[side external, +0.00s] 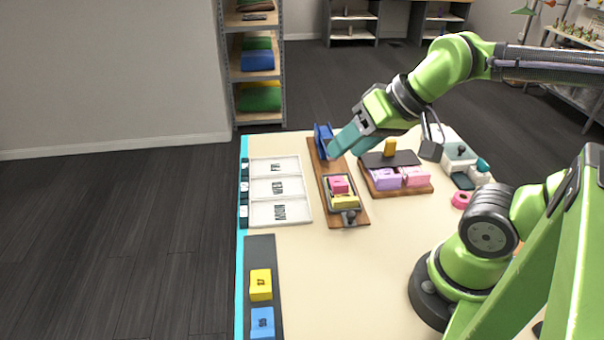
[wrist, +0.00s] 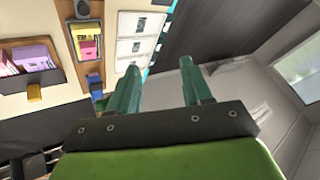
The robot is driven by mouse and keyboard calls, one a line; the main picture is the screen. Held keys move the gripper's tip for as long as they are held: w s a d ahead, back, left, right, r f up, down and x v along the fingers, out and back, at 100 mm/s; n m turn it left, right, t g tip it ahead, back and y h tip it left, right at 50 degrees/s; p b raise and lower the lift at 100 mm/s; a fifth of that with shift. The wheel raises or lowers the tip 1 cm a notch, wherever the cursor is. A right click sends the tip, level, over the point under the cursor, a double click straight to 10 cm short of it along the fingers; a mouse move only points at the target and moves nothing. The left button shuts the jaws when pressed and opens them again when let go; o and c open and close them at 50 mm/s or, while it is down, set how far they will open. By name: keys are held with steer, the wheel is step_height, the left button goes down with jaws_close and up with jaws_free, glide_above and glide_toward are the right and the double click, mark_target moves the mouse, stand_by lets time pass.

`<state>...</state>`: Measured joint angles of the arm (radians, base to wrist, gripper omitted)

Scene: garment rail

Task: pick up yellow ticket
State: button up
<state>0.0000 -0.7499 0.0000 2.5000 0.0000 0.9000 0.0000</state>
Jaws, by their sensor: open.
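A yellow piece (side external: 345,202) lies beside a pink piece (side external: 338,185) in a small grey tray on a long wooden board. The yellow piece (wrist: 88,49) also shows in the wrist view, at upper left. Another yellow piece (side external: 261,284) with a dark mark sits on the dark strip at the near left. I cannot tell from the pictures which yellow piece is the ticket. My gripper (side external: 343,143) is open and empty, above the far part of the board near a blue piece. Its two teal fingers (wrist: 160,78) stand apart in the wrist view, clear of the yellow piece.
A wooden holder (side external: 403,190) with purple and pink pieces and an upright yellow part stands right of the board. White trays (side external: 279,214) lie to its left. A blue piece (side external: 262,323) sits on the strip. The near middle tabletop is clear.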

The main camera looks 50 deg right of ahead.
steer(key=m+g+h, duration=0.2)
steer(key=m+g, duration=0.5)
steer(key=m, duration=1.6)
glide_above(341, 199)
step_height(341, 199, down, 6)
steer(key=r, duration=0.1)
step_height(341, 199, down, 17)
steer(key=shift+f, duration=0.1)
steer(key=shift+c, duration=0.2)
jaws_close()
